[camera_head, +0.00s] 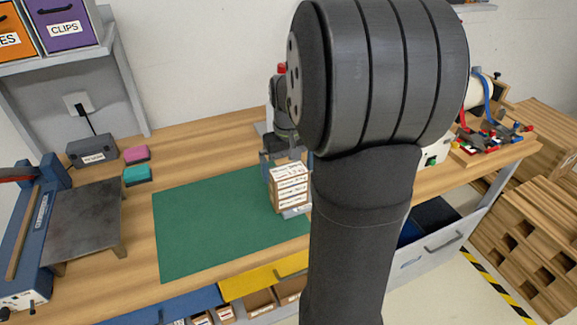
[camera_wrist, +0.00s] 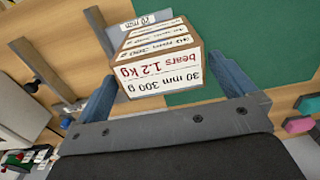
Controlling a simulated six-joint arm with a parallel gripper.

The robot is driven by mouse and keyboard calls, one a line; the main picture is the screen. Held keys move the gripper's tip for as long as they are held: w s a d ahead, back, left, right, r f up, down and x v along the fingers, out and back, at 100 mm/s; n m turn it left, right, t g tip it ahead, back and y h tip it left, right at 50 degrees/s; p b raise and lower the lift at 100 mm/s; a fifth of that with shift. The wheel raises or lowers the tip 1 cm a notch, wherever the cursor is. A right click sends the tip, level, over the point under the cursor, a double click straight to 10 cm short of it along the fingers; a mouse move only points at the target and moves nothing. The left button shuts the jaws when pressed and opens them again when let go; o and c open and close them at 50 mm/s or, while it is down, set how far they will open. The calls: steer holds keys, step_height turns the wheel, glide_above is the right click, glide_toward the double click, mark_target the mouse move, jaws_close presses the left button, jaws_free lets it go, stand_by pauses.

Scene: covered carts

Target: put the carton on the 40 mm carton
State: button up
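A stack of several brown cartons with white labels (camera_head: 289,188) stands on the green mat. In the wrist view the carton nearest me (camera_wrist: 158,75) has a label reading "30 mm 300 g, bears 1.2 kg". Labelled edges of other cartons (camera_wrist: 153,36) show behind it; their print is small, and I cannot tell surely which is the 40 mm one. My gripper (camera_wrist: 163,72) is at the stack, with one finger on each side of the nearest carton. A gap shows on the right; the left finger is very close, and contact is unclear. My arm hides part of the head view.
A grey plate marked "20 mm" (camera_wrist: 148,24) shows at the stack's far end. The green mat (camera_head: 205,235) is clear left of the stack. Pink (camera_head: 136,155) and teal (camera_head: 137,175) blocks and a dark box (camera_head: 92,151) lie further left. A yellow drawer front (camera_head: 250,281) borders the front.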

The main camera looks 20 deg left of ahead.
mark_target(288, 170)
steer(key=shift+r, duration=0.15)
step_height(288, 170, up, 12)
stand_by(0.4)
step_height(288, 170, down, 13)
steer(key=shift+r, duration=2.25)
steer(key=shift+f, duration=0.1)
